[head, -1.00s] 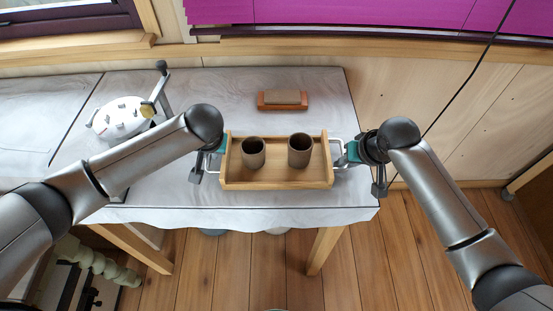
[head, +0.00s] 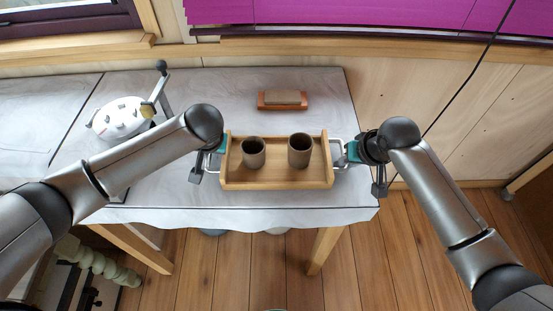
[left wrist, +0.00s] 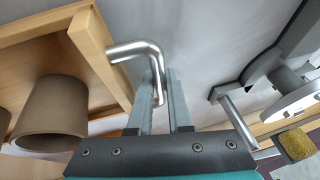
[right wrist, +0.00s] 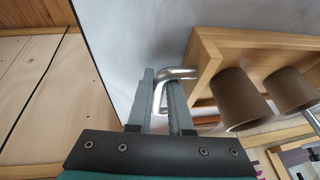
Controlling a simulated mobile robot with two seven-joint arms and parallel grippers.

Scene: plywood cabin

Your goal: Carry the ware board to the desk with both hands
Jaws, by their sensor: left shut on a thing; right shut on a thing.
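The ware board (head: 276,184) is a light wooden tray with low walls and a metal handle at each end. It is at the front part of the cloth-covered desk (head: 180,90) in the head view; I cannot tell whether it touches the cloth. Two brown clay cups, the left one (head: 253,153) and the right one (head: 299,151), stand upright in it. My left gripper (left wrist: 160,90) is shut on the left metal handle (left wrist: 130,50). My right gripper (right wrist: 165,90) is shut on the right metal handle (right wrist: 178,74).
An orange block with a tan top (head: 282,100) lies behind the board. A white round device with a lever (head: 120,117) stands at the left on the cloth. The cloth between them is clear. A wall and window sill (head: 300,46) run along the back.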

